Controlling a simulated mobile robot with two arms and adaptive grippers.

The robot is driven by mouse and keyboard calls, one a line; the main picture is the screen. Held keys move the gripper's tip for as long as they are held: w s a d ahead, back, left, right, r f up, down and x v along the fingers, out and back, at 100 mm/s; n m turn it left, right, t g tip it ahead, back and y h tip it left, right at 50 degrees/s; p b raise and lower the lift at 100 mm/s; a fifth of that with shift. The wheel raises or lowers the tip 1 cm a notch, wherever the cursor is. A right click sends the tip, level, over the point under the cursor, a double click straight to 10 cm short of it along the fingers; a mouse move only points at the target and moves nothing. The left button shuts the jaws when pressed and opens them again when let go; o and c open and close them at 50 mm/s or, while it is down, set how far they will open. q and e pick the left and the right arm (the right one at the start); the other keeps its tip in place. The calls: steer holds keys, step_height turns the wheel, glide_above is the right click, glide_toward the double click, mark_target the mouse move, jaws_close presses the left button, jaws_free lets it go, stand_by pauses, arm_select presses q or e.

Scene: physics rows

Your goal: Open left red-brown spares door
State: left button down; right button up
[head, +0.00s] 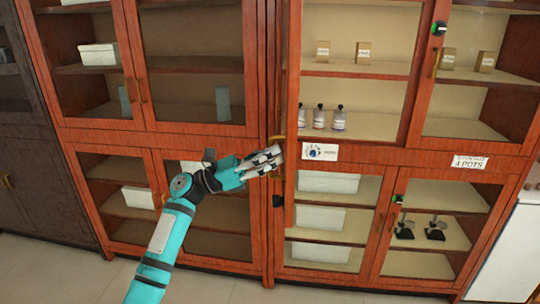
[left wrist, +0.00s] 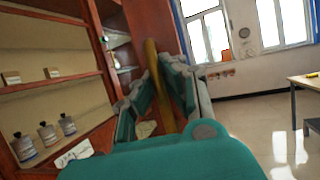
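The left red-brown door (head: 292,110) of the right cabinet's upper part stands swung out, seen almost edge-on in the head view. Its lower end overlaps the lower cabinet. Its brass handle (head: 274,141) is on the side facing my arm. My left gripper (head: 272,160) is at this handle. In the left wrist view the brass handle (left wrist: 158,85) runs between the fingers of the gripper (left wrist: 165,80), which are closed around it. My right gripper is not in view.
Bottles (head: 319,117) and small boxes (head: 363,53) stand on the exposed shelves. The neighbouring right door (head: 420,75) is closed. Lower doors hold white boxes (head: 320,220). Another red-brown cabinet (head: 195,130) stands left. The left wrist view shows a table (left wrist: 305,81) and open floor (left wrist: 255,120).

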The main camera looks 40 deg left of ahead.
arm_select(q)
steer(key=c, duration=1.4)
jaws_free()
steer(key=shift+a, duration=0.1)
steer(key=v, duration=1.2)
